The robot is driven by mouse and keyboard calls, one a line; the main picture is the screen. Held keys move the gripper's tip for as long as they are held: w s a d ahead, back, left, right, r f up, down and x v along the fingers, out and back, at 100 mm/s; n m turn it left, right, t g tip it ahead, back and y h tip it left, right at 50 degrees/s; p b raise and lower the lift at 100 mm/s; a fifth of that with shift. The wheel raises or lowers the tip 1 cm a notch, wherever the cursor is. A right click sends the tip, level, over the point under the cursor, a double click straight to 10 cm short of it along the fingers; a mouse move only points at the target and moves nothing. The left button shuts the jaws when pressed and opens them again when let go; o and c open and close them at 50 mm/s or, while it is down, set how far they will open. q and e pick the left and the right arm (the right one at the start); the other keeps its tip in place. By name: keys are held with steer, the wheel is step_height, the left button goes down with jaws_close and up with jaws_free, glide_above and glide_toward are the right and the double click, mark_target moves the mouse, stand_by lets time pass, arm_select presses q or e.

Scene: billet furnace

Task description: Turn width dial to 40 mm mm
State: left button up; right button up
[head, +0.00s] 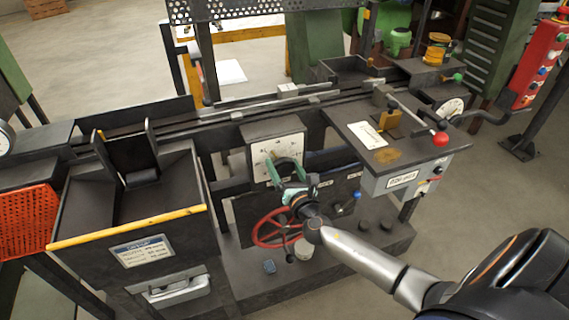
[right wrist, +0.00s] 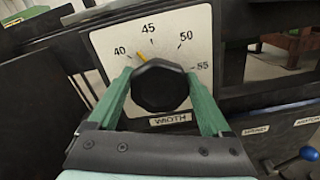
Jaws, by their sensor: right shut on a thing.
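The width dial has a white square face (right wrist: 190,40) with printed numbers 40, 45, 50 and 55 and the label WIDTH below. Its black faceted knob (right wrist: 160,86) is at the centre. A yellow pointer (right wrist: 141,56) above the knob points up and left, between 40 and 45, a little nearer 40. My right gripper (right wrist: 160,92) has its green fingers on either side of the knob and is shut on it. In the head view, the right gripper (head: 287,172) covers the lower part of the dial face (head: 277,148). My left gripper is not in view.
A red handwheel (head: 268,228) is below the dial, and a blue-knobbed lever (head: 356,196) is to its right. A red-knobbed lever (head: 440,139) stands on the right-hand box. A dark tray with a yellow front edge (head: 130,228) is at left.

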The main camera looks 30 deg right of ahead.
steer(key=shift+a+n+p, duration=0.1)
steer(key=shift+n+p, duration=0.45)
steer(key=shift+n, duration=1.05)
steer(key=o, duration=1.2)
steer(key=shift+c, duration=0.2)
steer(key=b+v, duration=0.1)
steer(key=v, duration=1.1)
steer(key=shift+s, duration=0.25)
steer(key=shift+a, duration=0.1)
